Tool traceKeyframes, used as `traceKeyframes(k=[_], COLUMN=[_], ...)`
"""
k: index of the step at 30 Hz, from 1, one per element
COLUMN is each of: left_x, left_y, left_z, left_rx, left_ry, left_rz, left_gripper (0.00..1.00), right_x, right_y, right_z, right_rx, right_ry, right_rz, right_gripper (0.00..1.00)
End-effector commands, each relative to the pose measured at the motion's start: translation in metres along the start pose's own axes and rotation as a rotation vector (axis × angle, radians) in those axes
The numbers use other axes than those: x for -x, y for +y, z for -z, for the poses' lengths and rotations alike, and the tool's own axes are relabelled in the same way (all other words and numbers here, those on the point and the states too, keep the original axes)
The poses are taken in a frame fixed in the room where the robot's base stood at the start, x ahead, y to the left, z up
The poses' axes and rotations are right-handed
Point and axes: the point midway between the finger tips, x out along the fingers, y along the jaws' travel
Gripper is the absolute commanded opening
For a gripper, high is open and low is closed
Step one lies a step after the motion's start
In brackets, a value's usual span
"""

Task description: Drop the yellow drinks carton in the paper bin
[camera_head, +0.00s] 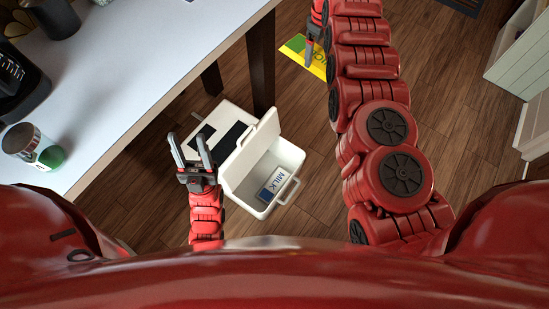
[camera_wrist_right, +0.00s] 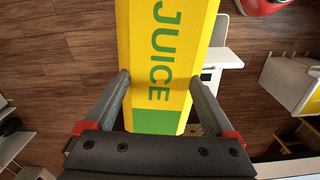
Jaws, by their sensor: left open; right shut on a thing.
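The yellow drinks carton (camera_head: 294,45) is at the top of the head view, held over the floor. In the right wrist view the carton (camera_wrist_right: 160,50) shows green JUICE lettering and a green band. My right gripper (camera_wrist_right: 165,80) is shut on it, one finger on each side. In the head view this gripper (camera_head: 308,58) is partly hidden by its arm. A white bin (camera_head: 265,207) stands open on the floor, with a blue MILK carton (camera_head: 277,186) inside. A dark-panelled white part (camera_head: 211,117) adjoins it; I cannot tell which is for paper. My left gripper (camera_head: 190,150) is open and empty beside the bin.
A white table (camera_head: 110,75) fills the upper left, its dark leg (camera_head: 261,62) standing just behind the bin. A metal and green can (camera_head: 32,147) stands on it. A pale cabinet (camera_head: 520,60) is at the right. The wooden floor right of the bin is clear.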

Motion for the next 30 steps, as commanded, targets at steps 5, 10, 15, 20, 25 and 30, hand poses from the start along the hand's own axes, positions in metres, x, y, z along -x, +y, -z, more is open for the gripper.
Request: traceKeyframes(k=[5,10,15,20,25,30], left_x=[0.020,0.029,0.039,0.052,0.051,0.055], left_y=[0.001,0.002,0.002,0.003,0.003,0.003], left_z=[-0.003,-0.005,-0.007,-0.009,-0.009,-0.009], left_rx=[0.000,0.000,0.000,0.000,0.000,0.000], left_ry=[0.000,0.000,0.000,0.000,0.000,0.000], left_rz=[0.000,0.000,0.000,0.000,0.000,0.000], left_gripper=[0.50,0.50,0.50,0.50,0.50,0.50], right_x=[-0.039,-0.061,-0.083,-0.110,-0.112,-0.121], right_y=[-0.004,-0.010,-0.015,-0.021,-0.022,-0.025], right_z=[0.005,0.008,0.010,0.014,0.014,0.014], right_rx=[0.126,0.208,0.297,0.390,0.414,0.442], right_ry=[-0.001,-0.002,-0.003,-0.002,0.000,0.001], right_rz=[0.000,0.003,0.004,0.001,0.000,-0.002], right_gripper=[0.00,0.00,0.00,0.00,0.00,0.00])
